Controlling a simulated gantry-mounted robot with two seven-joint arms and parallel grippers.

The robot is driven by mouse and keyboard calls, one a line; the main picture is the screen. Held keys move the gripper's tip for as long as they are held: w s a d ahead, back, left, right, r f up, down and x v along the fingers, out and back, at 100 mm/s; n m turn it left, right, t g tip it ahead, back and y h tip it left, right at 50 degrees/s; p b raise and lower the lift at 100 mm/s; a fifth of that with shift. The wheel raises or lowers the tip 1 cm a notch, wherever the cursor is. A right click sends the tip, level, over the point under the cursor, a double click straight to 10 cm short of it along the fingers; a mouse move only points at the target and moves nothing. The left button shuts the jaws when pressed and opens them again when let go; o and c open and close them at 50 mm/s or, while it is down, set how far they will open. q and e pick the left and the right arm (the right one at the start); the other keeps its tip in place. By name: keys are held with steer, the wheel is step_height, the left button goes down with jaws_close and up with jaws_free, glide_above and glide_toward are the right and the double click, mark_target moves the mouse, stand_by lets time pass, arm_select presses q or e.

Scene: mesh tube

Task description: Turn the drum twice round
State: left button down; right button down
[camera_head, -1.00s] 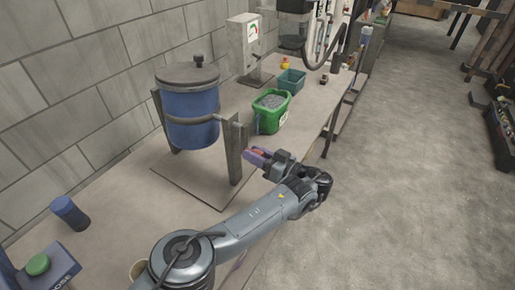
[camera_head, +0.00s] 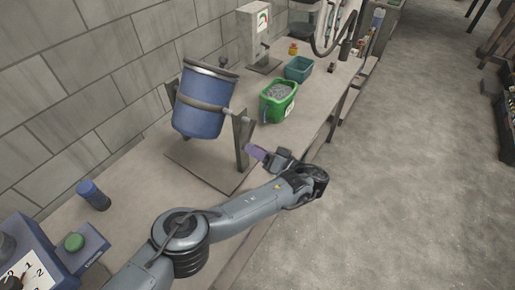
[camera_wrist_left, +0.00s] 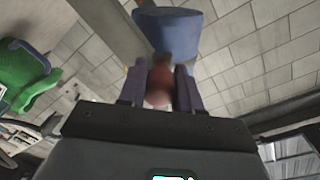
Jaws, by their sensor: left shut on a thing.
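The blue drum (camera_head: 202,108) hangs in a metal stand (camera_head: 243,142) on the bench, tilted with its upper end leaning right. Its lower part also shows in the left wrist view (camera_wrist_left: 168,32). My left gripper (camera_head: 258,153) is beside the stand's right post, on the side away from the drum. In the left wrist view, the fingers of my left gripper (camera_wrist_left: 162,76) are shut on a reddish handle (camera_wrist_left: 160,86). The handle's link to the drum is mostly hidden. My right gripper is not in view.
A green bucket (camera_head: 278,103) with grey contents and a teal bin (camera_head: 299,68) stand behind the stand. A gauge box (camera_head: 254,37) is at the back. A blue cylinder (camera_head: 93,195) and a green-button box (camera_head: 76,247) are at left. The wall is close behind the drum.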

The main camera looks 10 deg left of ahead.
arm_select(q)
steer(key=c, duration=0.8)
jaws_free()
